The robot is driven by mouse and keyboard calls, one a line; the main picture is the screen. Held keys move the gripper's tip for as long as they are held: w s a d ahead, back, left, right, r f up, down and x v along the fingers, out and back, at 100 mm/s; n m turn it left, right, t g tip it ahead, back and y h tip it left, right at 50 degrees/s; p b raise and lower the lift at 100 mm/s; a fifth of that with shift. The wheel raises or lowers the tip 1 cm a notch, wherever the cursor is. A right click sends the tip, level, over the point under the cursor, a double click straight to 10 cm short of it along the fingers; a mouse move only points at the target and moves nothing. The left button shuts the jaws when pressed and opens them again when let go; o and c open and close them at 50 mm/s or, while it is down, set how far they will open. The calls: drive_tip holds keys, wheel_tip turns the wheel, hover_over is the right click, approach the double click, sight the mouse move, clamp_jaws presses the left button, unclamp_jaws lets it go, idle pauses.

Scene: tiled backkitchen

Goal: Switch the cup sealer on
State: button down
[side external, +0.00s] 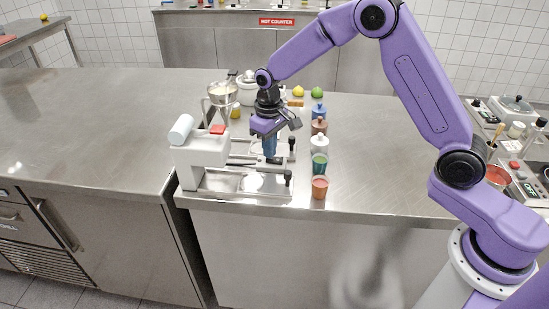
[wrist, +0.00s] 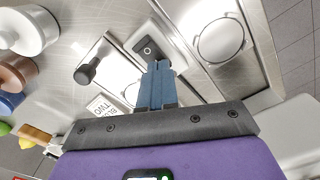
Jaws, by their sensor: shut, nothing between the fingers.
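The cup sealer (side external: 200,152) is a white machine with a white roll and a red part on top, at the counter's front edge in the side view. Its metal slide with round cup openings (wrist: 220,38) shows in the wrist view. A dark switch plate with a pale rocker (wrist: 147,49) lies just past my fingertips in the wrist view; I cannot tell which way the rocker is set. My gripper (side external: 270,158) points down right of the sealer's body. Its blue fingers (wrist: 158,66) are shut and empty, overlapping the plate's near edge; contact cannot be told.
A black knob handle (wrist: 88,70) stands close beside the fingers. A metal funnel (side external: 222,93) stands behind the sealer. The counter at far left (side external: 80,120) is clear.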

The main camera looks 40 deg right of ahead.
drive_tip(key=shift+f, duration=0.35)
drive_tip(key=shift+r, duration=0.1)
wheel_tip(320, 180, up, 7)
idle(1.1)
drive_tip(key=s+a+r+n, duration=0.1)
drive_tip(key=s+r+n, duration=0.1)
drive_tip(key=s, duration=0.6)
drive_tip(key=s+a+r+n, duration=0.1)
drive_tip(key=s+r+n, duration=0.1)
drive_tip(key=s, duration=0.6)
drive_tip(key=s+d+n, duration=0.2)
drive_tip(key=s+d, duration=0.2)
drive_tip(key=s, duration=0.6)
drive_tip(key=s+d+n, duration=0.3)
drive_tip(key=s+d, duration=0.1)
drive_tip(key=s, duration=0.6)
drive_tip(key=shift+s+d+f+n, duration=0.25)
drive_tip(key=shift+d+n, duration=0.05)
drive_tip(key=shift+d, duration=0.1)
